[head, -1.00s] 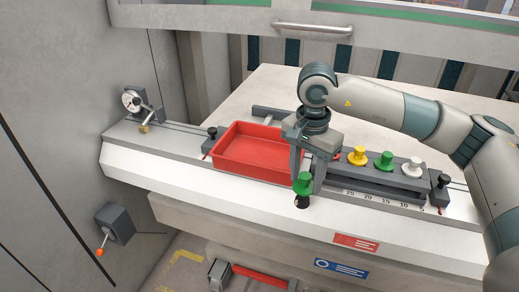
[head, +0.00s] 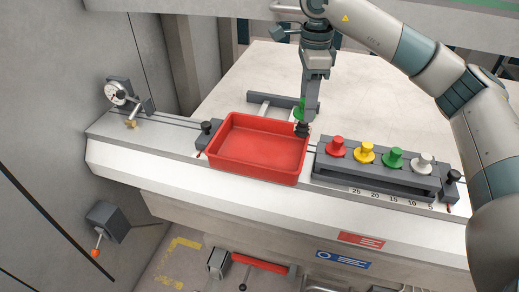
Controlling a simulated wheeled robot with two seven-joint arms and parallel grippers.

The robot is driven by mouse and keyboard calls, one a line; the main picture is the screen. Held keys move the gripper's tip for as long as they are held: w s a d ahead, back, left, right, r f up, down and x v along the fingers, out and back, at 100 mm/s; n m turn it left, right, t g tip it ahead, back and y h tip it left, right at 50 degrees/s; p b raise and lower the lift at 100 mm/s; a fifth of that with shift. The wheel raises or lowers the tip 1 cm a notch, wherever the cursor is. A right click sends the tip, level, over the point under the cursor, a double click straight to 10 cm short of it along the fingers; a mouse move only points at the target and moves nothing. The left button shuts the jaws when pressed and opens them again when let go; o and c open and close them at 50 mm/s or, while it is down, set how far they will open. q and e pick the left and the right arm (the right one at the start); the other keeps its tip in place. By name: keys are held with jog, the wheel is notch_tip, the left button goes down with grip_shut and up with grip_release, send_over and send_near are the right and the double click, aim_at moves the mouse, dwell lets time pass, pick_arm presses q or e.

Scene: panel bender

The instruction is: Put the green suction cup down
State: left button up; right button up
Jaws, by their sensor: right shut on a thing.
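My right gripper (head: 309,108) is shut on a green suction cup (head: 299,103). The fingers cover much of it. A green part shows to the left of the fingers, and the black lower part (head: 302,129) shows below them. The cup appears at the right rear corner of the red tray (head: 225,163); I cannot tell whether it touches anything. Another green suction cup (head: 393,156) stands in the dark rack on the right. My left gripper is out of view.
The dark rack (head: 375,181) also holds red (head: 337,145), yellow (head: 364,151) and white (head: 422,161) cups. A dial gauge (head: 117,94) stands at the left end. The red tray is empty.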

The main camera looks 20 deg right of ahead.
jog(key=shift+w+a+f, duration=0.2)
jog(key=shift+w+a, duration=0.05)
jog(key=w+a+f+p, duration=0.4)
jog(key=a+f+p, duration=0.2)
jog(key=a, duration=0.4)
jog(key=shift+w+a+f, duration=0.15)
jog(key=shift+f, duration=0.25)
notch_tip(320, 180, down, 4)
jog(key=p, duration=0.2)
jog(key=shift+p, duration=0.3)
